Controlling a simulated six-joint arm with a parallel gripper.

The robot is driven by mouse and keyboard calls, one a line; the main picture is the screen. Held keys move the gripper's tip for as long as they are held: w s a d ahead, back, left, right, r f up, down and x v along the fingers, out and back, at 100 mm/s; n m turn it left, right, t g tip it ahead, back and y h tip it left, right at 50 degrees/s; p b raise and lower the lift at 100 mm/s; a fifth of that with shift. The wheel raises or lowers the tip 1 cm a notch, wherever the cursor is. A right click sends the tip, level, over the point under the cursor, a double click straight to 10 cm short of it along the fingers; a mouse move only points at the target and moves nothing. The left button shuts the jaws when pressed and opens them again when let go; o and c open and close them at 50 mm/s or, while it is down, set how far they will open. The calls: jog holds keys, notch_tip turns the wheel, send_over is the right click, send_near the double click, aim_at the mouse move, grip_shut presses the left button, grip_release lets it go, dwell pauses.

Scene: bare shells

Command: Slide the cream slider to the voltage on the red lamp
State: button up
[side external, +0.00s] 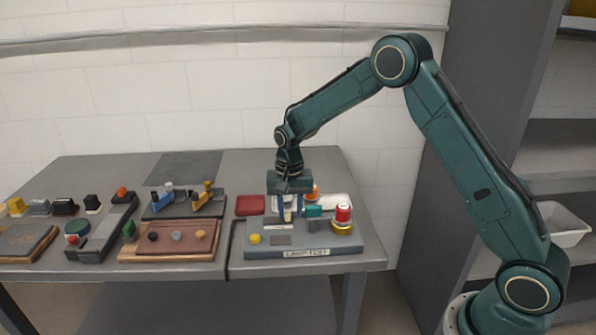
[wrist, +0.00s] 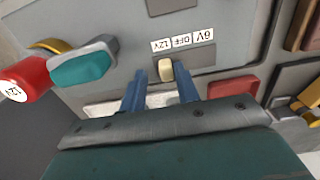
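The cream slider (wrist: 165,70) sits in a dark slot on the grey lamp test panel (side external: 345,249). In the wrist view it is below the labels 12V, OFF and 6V, nearest the 12V label (wrist: 160,45). The red lamp (wrist: 32,76) has a white top reading 12V; in the side view it (side external: 343,213) stands in a yellow ring at the panel's right. My gripper (wrist: 159,72) is open, pointing down, with its blue fingers either side of the slider and gaps visible.
A teal knob (wrist: 82,67) lies between the red lamp and my fingers. A yellow button (side external: 255,239) is on the panel's left. A red block (side external: 250,205) and an orange part (side external: 313,192) stand behind. Other fixtures, including a wooden board (side external: 170,241), fill the table's left.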

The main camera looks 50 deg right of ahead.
jog(key=shift+w+a, duration=0.1)
jog(key=shift+r, duration=0.1)
jog(key=shift+r, duration=0.55)
notch_tip(320, 180, up, 12)
jog(key=shift+r, duration=0.25)
jog(key=shift+r, duration=0.1)
dwell(0.4)
